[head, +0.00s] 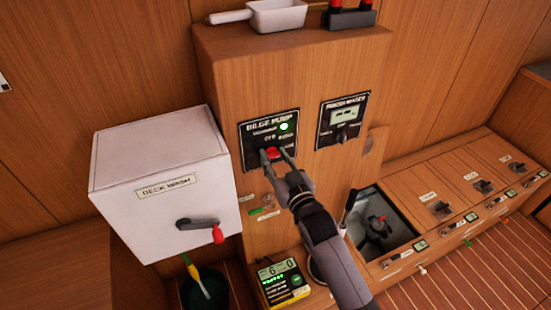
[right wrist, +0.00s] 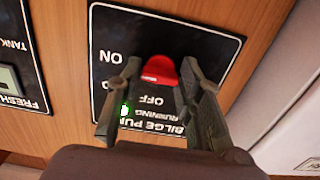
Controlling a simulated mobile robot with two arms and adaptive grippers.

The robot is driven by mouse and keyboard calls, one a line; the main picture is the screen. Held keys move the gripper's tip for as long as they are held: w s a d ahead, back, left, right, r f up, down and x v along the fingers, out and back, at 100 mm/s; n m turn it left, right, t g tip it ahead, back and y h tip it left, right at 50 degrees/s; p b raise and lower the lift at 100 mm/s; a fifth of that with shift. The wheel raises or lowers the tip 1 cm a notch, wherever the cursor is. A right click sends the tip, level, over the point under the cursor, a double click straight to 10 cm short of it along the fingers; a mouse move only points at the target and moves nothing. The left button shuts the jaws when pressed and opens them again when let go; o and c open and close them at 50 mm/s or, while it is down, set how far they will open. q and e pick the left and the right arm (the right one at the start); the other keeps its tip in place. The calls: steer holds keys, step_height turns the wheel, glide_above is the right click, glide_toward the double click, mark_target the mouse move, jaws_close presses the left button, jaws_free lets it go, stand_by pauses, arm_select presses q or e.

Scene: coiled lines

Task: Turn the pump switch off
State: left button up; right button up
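The bilge pump panel (head: 255,137) is a black plate on the wooden cabinet front, with ON, OFF and RUNNING lettering. Its red switch knob (head: 272,153) sits low on the plate; the knob also shows in the right wrist view (right wrist: 159,70), where the lettering is upside down. The green running light (head: 285,127) is lit. My right gripper (head: 276,158) is open at the panel, one finger on each side of the red knob; whether either finger touches it I cannot tell. My left gripper is out of view.
A white deck wash box (head: 160,165) with a red-tipped lever (head: 218,233) juts out at left. A fresh water panel (head: 343,118) is right of the switch. A yellow meter (head: 283,283) stands below. A scoop (head: 272,15) lies on the cabinet top.

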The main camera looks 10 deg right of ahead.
steer(key=c, duration=0.6)
steer(key=shift+n, duration=0.3)
steer(key=shift+c, duration=0.2)
steer(key=n+p, duration=0.1)
steer(key=n, duration=0.1)
steer(key=shift+n, duration=0.4)
steer(key=n+p, duration=0.1)
steer(key=n, duration=0.2)
steer(key=shift+n, duration=0.3)
steer(key=n, duration=1)
steer(key=shift+n, duration=0.4)
